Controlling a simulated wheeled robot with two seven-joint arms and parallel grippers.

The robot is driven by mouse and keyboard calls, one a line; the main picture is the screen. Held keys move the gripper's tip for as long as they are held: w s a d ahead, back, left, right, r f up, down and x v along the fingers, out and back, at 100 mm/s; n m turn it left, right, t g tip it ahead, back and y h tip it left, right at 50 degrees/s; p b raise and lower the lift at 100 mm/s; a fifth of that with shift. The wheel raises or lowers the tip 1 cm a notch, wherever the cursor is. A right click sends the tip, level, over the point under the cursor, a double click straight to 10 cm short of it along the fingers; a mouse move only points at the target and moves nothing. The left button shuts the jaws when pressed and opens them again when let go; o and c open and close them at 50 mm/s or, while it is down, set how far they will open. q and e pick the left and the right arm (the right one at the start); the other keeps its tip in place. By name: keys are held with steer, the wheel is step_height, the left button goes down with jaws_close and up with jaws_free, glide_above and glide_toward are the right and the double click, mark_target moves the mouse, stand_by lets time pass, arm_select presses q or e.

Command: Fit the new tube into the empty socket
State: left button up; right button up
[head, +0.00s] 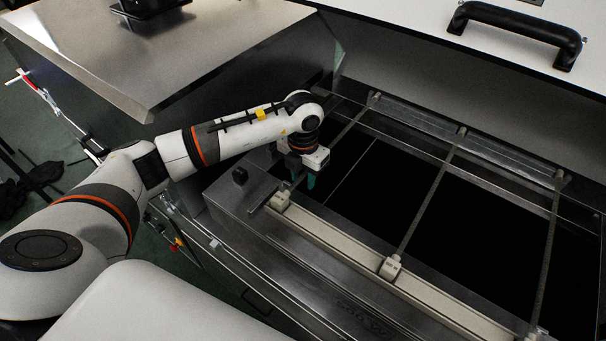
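My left gripper (309,180) reaches into the open dryer with its teal fingertips pointing down, close to the leftmost cream socket (279,201). The wrist hides most of the fingers, so I cannot tell whether they are apart or closed on something. A thin grey tube (356,121) runs from a far holder (375,97) towards that socket. Its near part passes behind the gripper, and I cannot tell whether it is seated or held. A second tube (426,203) runs to the middle socket (391,268), and a third (551,250) to the right socket (534,334). My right gripper is not in view.
The sockets sit along a cream rail (335,233) on the dryer's near metal edge. A dark opening lies beneath the tubes. The raised white lid with a black handle (518,33) is at the upper right. A sloping metal panel (160,60) stands at the upper left.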

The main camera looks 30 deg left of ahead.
arm_select(q)
steer(key=shift+r, duration=0.1)
step_height(320, 180, up, 12)
steer(key=b, duration=0.2)
stand_by(0.3)
stand_by(0.5)
